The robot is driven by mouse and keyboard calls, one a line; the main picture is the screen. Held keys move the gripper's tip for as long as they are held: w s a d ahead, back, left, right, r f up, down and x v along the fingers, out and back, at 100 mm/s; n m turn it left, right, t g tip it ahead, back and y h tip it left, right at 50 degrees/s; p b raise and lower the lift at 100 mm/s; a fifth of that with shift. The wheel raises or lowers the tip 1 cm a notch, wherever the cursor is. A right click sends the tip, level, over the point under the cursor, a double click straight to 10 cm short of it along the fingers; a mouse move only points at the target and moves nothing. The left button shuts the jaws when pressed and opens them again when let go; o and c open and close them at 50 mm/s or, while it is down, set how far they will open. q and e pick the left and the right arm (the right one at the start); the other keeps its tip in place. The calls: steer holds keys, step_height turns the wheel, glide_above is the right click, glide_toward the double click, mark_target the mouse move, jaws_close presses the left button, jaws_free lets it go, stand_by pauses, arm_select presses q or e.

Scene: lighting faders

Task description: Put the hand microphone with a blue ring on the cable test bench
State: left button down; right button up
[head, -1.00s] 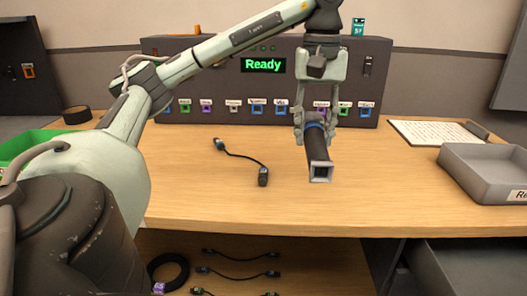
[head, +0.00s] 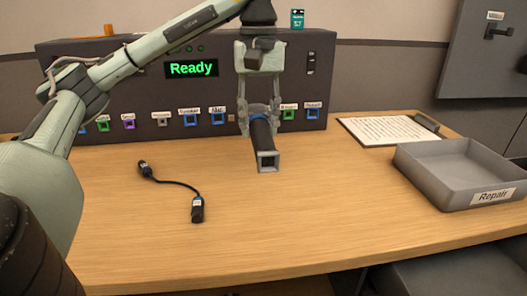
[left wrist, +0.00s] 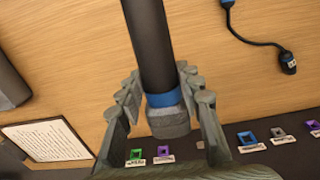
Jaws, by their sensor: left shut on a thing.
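The hand microphone (head: 263,138) has a dark handle, a blue ring and a square grey end. My left gripper (head: 259,122) is shut on it near the blue ring, in front of the dark unit with the green "Ready" display, apparently the cable test bench (head: 206,95). The microphone's square end points toward the head camera and downward. In the left wrist view the microphone (left wrist: 150,45) runs up from between the fingers (left wrist: 163,92). Whether it touches the wooden table (head: 330,200) is unclear. My right gripper is out of view.
A short black cable (head: 175,183) with two plugs lies on the table at left. A grey tray labelled "Repair" (head: 425,182) stands at right. A sheet of paper (head: 385,130) lies behind it. Coloured labelled sockets (head: 191,120) line the unit's front. The table's middle is clear.

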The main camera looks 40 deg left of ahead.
arm_select(q)
steer(key=w+d+f, duration=0.1)
steer(key=w+f, duration=0.1)
steer(key=w, duration=0.1)
steer(key=w+f, duration=0.2)
steer(key=w, duration=0.2)
steer(key=w+d+f, duration=0.1)
steer(key=w+f, duration=0.1)
steer(key=w, duration=0.1)
steer(key=shift+w+d+f, duration=0.25)
steer(key=shift+w+d, duration=0.05)
steer(key=shift+w+f, duration=0.15)
step_height(320, 180, down, 3)
steer(key=shift+f, duration=0.6)
steer(key=c, duration=1.4)
jaws_free()
steer(key=o, duration=0.4)
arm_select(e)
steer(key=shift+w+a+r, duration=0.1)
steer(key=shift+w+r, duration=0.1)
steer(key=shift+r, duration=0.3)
